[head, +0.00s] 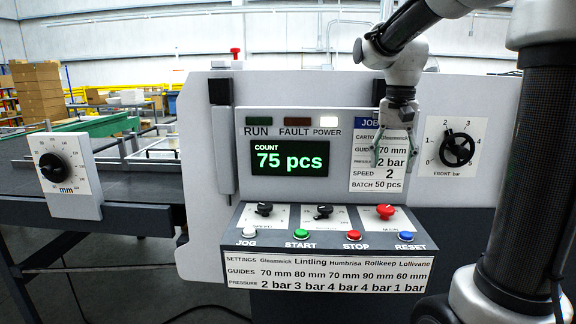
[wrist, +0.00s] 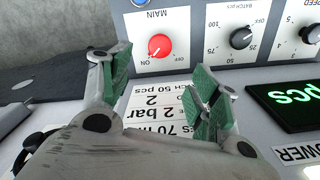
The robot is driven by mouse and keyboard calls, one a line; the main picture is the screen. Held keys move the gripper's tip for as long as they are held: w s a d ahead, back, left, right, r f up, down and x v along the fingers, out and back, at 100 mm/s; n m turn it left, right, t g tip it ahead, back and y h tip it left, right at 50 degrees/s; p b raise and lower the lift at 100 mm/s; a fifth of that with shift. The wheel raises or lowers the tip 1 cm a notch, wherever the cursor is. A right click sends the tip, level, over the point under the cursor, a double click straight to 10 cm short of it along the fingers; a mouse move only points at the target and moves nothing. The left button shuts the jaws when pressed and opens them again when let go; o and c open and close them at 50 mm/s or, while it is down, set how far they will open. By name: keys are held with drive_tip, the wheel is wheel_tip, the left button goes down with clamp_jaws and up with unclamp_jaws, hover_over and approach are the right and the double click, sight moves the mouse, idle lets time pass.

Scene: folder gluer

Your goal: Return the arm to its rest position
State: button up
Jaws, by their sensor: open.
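My gripper (head: 392,152) hangs from my arm in front of the machine's panel, partly over the job card (head: 364,180). Its fingers are apart with nothing between them. In the wrist view the gripper (wrist: 160,85) shows two fingers with green pads, open, with the job card (wrist: 150,115) behind them. The red MAIN knob (wrist: 159,46) shows beyond the fingers; it is also in the head view (head: 385,211), below my gripper and apart from it.
The display (head: 290,158) reads 75 pcs. The control ledge holds JOG (head: 249,233), START (head: 301,234), STOP (head: 353,236) and RESET (head: 405,236) buttons. The front pressure dial (head: 457,148) is right of my gripper. A guide dial (head: 54,167) stands left.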

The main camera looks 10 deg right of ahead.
drive_tip(key=s+a+f+n+t, duration=0.1)
drive_tip(key=s+n, duration=0.3)
drive_tip(key=s, duration=0.4)
drive_tip(key=s+a+f+n+t, duration=0.2)
drive_tip(key=s+f+n+t, duration=0.1)
drive_tip(key=s, duration=0.6)
drive_tip(key=shift+f+n, duration=0.15)
drive_tip(key=shift+n, duration=0.25)
drive_tip(key=shift+s, duration=0.1)
idle(0.8)
